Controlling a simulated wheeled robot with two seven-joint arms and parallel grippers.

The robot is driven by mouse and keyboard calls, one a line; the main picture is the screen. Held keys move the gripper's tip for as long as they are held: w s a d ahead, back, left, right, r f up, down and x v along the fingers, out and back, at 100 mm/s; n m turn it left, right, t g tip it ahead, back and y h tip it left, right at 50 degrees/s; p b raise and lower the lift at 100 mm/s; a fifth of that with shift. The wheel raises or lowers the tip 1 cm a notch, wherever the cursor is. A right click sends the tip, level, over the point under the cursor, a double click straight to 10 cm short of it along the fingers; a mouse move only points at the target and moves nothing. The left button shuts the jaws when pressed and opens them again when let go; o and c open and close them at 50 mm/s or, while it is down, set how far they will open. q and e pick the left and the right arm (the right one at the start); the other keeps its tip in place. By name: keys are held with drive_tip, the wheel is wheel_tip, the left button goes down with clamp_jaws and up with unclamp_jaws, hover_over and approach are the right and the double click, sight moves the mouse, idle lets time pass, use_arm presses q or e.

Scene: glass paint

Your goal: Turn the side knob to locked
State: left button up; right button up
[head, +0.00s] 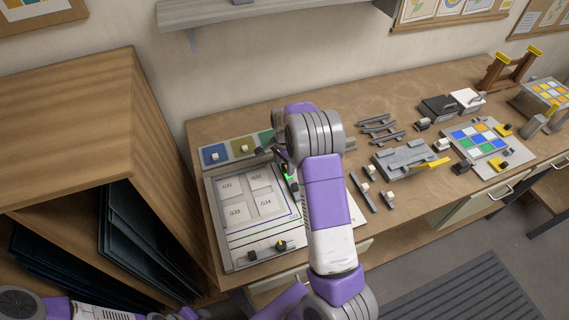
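A white panel frame (236,252) lies on the workbench with several pale tiles marked G31 to G34 on it. A dark knob with a yellow mark (281,245) sits at its front edge. Another small dark fitting (252,256) is left of it. A dark part with a green spot (289,177) is at the panel's right side, partly hidden by my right arm; I cannot tell which is the side knob or its setting. My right gripper (281,158) is over the panel's back right corner, its fingers mostly hidden. My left gripper is not visible; only purple and grey arm parts show at bottom left.
A grey clamp-like fixture (406,160), small blocks and a coloured tile board (478,140) stand to the right. A wooden cabinet (75,130) rises close on the left.

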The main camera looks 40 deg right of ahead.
sight(284, 166)
wheel_tip(284, 166, up, 8)
drive_tip(key=shift+f, duration=0.2)
idle(0.4)
idle(0.4)
